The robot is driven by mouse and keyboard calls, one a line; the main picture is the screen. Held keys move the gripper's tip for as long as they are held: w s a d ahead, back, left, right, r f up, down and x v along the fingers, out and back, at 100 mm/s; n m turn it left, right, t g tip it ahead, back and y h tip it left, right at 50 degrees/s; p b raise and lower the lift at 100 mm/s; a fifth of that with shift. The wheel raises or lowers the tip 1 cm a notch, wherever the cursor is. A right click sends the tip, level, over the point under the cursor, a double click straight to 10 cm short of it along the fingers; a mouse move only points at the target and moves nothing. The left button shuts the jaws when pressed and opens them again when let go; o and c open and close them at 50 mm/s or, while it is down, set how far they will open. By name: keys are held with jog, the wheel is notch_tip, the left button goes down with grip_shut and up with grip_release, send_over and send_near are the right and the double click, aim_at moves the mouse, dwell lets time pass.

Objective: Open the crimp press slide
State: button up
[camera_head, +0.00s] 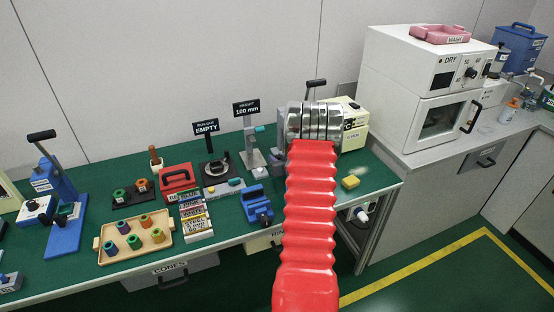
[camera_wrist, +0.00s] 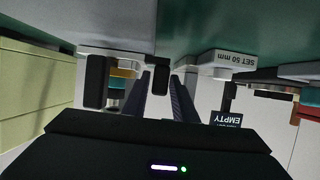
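I cannot tell for sure which thing is the crimp press; no label naming it is readable. A blue press-like machine (camera_head: 58,180) with a raised black-handled lever stands at the left of the bench. Another black-handled lever (camera_head: 316,84) rises behind my arm, and its body is mostly hidden. In the head view my red arm and metal wrist cover my gripper. In the wrist view my gripper (camera_wrist: 162,104) shows two dark fingers apart. A black block (camera_wrist: 161,76) shows in line with the gap, and another black block (camera_wrist: 96,80) is left of it; contact is unclear.
The green bench (camera_head: 240,225) holds a wooden tray (camera_head: 118,258), a red case (camera_head: 180,184), a blue vise-like block (camera_head: 257,203) and a yellow block (camera_head: 350,182). The EMPTY sign (camera_head: 206,128) also shows inverted in the wrist view (camera_wrist: 226,118). White ovens (camera_head: 405,80) stand right.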

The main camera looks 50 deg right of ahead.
jog(key=shift+c, duration=0.5)
grip_shut()
jog(key=shift+a, duration=0.1)
jog(key=s+a, duration=0.1)
jog(key=s, duration=0.2)
jog(key=s+a, duration=0.2)
jog(key=s, duration=0.1)
jog(key=s+a, duration=0.2)
jog(key=s, duration=0.1)
jog(key=shift+a, duration=0.2)
jog(key=shift+o, duration=0.5)
grip_release()
